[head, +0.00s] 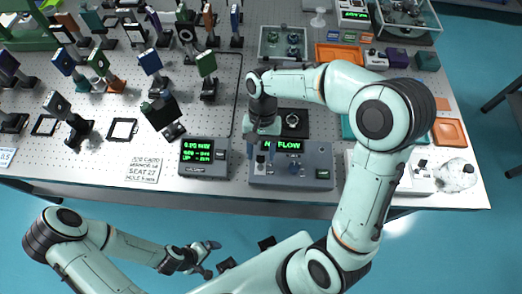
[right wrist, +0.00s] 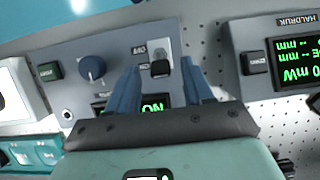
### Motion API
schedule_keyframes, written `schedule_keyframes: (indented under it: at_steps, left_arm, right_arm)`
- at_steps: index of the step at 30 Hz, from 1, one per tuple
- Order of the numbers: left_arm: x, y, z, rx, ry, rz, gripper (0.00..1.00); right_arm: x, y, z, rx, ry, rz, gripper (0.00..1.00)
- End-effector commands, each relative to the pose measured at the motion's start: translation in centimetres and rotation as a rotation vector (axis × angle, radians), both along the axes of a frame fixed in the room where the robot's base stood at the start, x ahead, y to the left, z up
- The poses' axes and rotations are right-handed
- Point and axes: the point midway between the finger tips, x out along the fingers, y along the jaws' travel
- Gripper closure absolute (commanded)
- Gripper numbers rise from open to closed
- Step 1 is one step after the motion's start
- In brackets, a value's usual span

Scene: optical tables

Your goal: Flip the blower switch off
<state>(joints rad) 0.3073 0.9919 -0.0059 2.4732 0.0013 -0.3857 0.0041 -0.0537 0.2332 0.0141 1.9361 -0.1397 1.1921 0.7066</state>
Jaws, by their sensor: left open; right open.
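The blower switch (right wrist: 160,67) is a small toggle with a dark base and a light metal part, on a grey control box (right wrist: 85,45). An upside-down "OFF" label is beside it. My right gripper (right wrist: 160,64) is open, with its two blue fingers on either side of the switch; I cannot tell whether either touches it. In the head view, the right gripper (head: 261,151) is over the left part of the box (head: 305,180), whose green display is partly covered by a finger. My left gripper (head: 210,260) is open and empty, in front of the table, over the floor.
A blue knob (right wrist: 91,68) and a green button (right wrist: 49,70) share the box. A second grey meter box (head: 203,170) stands close to its left. Several mounted optics fill the table's left. A white device (head: 420,180) is at the right.

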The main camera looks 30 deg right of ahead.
Motion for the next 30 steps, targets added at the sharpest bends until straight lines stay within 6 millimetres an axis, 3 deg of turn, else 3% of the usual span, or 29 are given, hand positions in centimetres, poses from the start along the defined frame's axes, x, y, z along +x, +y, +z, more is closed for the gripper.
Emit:
schedule_keyframes:
  at_steps: [10,14,15,23,30]
  left_arm:
    - [0.0,0.0,0.0,0.0,0.0,0.0,0.0]
    - [0.0,0.0,0.0,0.0,0.0,0.0,0.0]
    - [0.0,0.0,0.0,0.0,0.0,0.0,0.0]
    - [-0.2,0.0,-0.3,0.0,0.002,0.0,0.0]
    - [-1.4,0.0,-2.1,0.0,0.016,0.0,0.0]
  right_arm:
    - [-0.1,0.1,-0.3,0.0,0.0,0.0,0.52]
    - [-0.1,0.1,-0.3,0.0,0.0,0.0,0.94]
    - [-0.1,0.1,-0.3,0.0,0.0,0.0,1.0]
    - [-0.2,0.1,-0.3,-0.008,-0.014,0.001,1.0]
    - [-0.7,0.5,-0.3,-0.058,-0.102,0.003,1.0]
